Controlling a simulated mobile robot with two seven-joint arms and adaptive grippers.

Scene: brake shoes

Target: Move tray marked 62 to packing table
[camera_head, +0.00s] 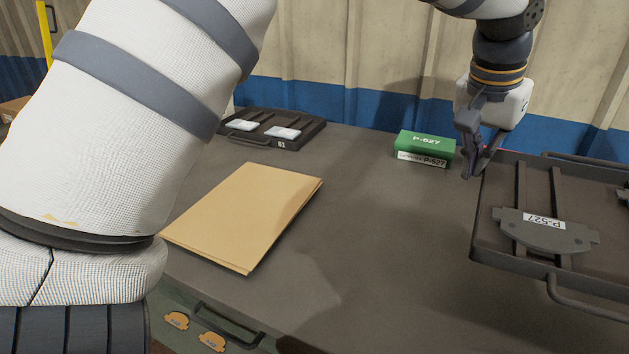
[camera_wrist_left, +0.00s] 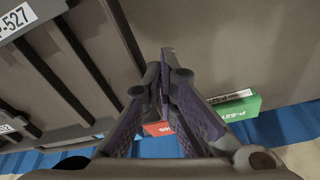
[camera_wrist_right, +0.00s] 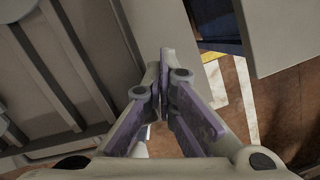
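A dark tray (camera_head: 485,222) at the right of the head view carries a grey brake shoe (camera_head: 545,230) labelled P-527. No 62 is readable on the tray. My left gripper (camera_head: 472,172) is beside the tray's far left corner, near its rim. In the left wrist view its fingertips (camera_wrist_left: 166,62) meet with nothing visible between them, and a ribbed tray (camera_wrist_left: 105,65) is at left. My right gripper (camera_wrist_right: 166,62) is outside the head view. Its fingertips meet, empty, beside a ribbed tray (camera_wrist_right: 100,50); I cannot tell which tray.
A tray marked 81 or B1 (camera_head: 256,140) with white packets stands at the back left. A green P-527 box (camera_head: 427,143) and a brown folder (camera_head: 245,215) lie on the dark table (camera_head: 370,260). A red box (camera_wrist_left: 158,128) is near my left fingers.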

